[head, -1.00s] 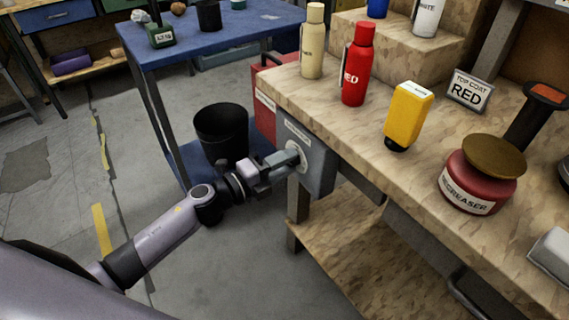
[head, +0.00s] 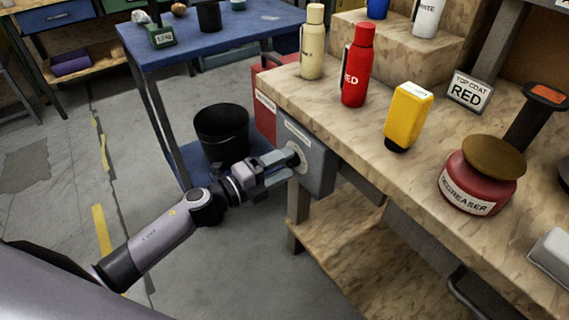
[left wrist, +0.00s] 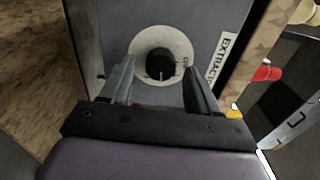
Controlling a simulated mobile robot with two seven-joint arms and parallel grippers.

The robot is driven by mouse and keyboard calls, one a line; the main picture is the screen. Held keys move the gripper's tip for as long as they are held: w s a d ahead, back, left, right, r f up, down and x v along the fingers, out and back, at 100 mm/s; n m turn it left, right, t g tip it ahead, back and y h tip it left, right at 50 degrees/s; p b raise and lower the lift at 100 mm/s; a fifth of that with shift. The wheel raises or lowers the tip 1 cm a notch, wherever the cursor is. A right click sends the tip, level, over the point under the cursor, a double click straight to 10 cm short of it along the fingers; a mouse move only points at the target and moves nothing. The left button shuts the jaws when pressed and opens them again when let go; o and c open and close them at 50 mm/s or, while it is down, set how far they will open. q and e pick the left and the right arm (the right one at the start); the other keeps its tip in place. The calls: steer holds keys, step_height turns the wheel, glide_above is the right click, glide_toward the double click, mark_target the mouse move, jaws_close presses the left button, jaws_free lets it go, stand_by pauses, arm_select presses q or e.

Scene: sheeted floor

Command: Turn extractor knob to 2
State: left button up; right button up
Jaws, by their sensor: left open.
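The extractor box (head: 318,172) is a grey box on the end of the workbench. It also shows in the left wrist view (left wrist: 105,22), with a label reading EXTRAC (left wrist: 221,58). Its black knob (left wrist: 159,66) sits on a round pale dial (left wrist: 183,50); the dial's small marks are too small to read. My left gripper (head: 292,165) is at the face of the box. In the left wrist view my left gripper (left wrist: 160,84) is open, its fingers on either side of the knob with gaps to it. My right gripper is not in view.
A red box (head: 264,110) stands just behind the extractor box. A black bin (head: 222,130) and a blue table (head: 205,42) are beyond my arm. The workbench (head: 330,104) holds a red bottle (head: 357,72), a yellow bottle (head: 408,112) and a degreaser jar (head: 476,180).

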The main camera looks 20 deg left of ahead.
arm_select(q)
steer(key=v, duration=0.6)
steer(key=shift+s+a, duration=0.1)
steer(key=shift+s, duration=0.05)
stand_by(0.4)
